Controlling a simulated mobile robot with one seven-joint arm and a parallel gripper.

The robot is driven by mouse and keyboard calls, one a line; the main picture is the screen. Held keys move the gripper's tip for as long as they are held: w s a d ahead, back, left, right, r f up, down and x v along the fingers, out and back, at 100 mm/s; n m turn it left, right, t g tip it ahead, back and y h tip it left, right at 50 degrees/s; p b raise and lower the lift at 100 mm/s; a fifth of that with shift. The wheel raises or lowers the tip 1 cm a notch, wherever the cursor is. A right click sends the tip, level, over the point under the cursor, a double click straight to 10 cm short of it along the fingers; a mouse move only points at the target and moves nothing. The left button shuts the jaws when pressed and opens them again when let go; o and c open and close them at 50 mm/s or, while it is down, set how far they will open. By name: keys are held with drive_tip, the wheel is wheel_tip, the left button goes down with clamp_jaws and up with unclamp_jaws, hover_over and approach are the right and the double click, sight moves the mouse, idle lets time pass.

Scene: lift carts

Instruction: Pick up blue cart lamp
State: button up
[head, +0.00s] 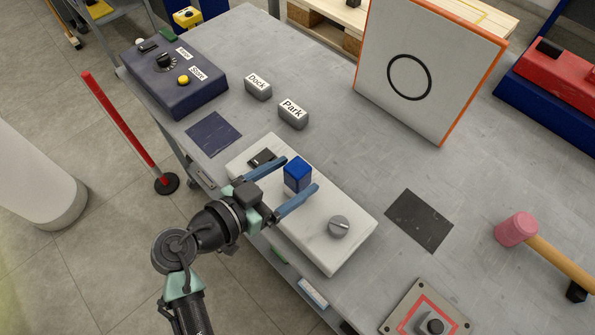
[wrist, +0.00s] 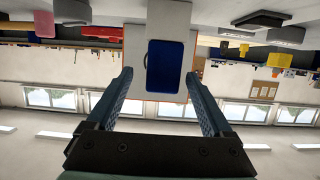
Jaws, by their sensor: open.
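The blue cart lamp (head: 298,175) is a small blue block standing upright on a white panel box (head: 330,258) on the grey bench. My gripper (head: 302,174) is open, with one blue finger on each side of the lamp. The fingertips are level with the lamp or just short of it; I cannot tell if either touches it. In the wrist view the lamp (wrist: 167,66) sits between and just beyond the two fingers, with gaps on both sides. The white box also carries a grey knob (head: 338,227) and a dark switch (head: 262,157).
Grey Dock (head: 258,90) and Park (head: 292,117) blocks stand behind the box. A dark control box (head: 175,85) is at back left. A white board with a ring (head: 432,55) stands at the back. A pink-headed mallet (head: 516,229) lies right. A red post (head: 125,130) stands left of the bench.

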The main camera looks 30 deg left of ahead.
sight(308, 166)
drive_tip(key=p+x, duration=0.1)
drive_tip(key=x, duration=0.4)
drive_tip(key=shift+w+f, duration=0.3)
drive_tip(key=shift+c, duration=0.2)
drive_tip(key=shift+a, duration=0.1)
clamp_jaws()
